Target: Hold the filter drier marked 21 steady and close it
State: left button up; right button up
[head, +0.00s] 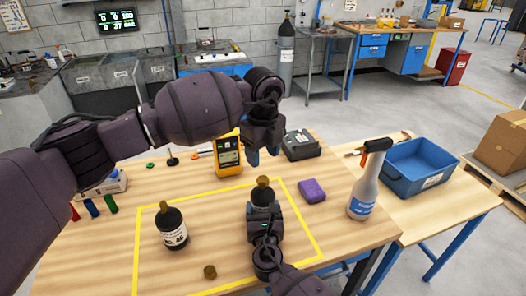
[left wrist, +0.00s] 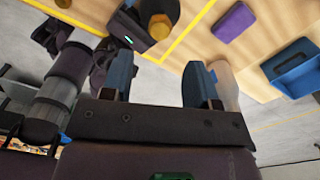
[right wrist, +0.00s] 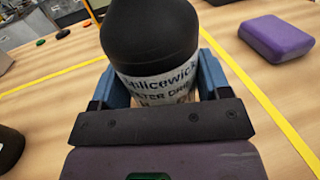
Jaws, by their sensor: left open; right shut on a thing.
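A black filter drier (head: 262,196) with a brass-coloured top stands upright inside the yellow outline. My right gripper (head: 262,212) is shut around its body. In the right wrist view the drier (right wrist: 155,40) shows a white "filter drier" label; I cannot read a number there. My left gripper (head: 264,153) is open and empty, above and behind the held drier, apart from it. The drier's brass top (left wrist: 157,18) shows in the left wrist view. A second black drier (head: 172,228), also brass-topped, stands to the left. A loose brass piece (head: 210,271) lies near the front.
A purple block (head: 312,190) lies right of the held drier. A yellow meter (head: 228,155) and a dark grey box (head: 300,144) stand behind. The wood between the two driers is clear.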

aim_at(263, 178)
pick_arm(q)
jog(key=shift+f, duration=3.95)
jog(key=shift+c, duration=0.4)
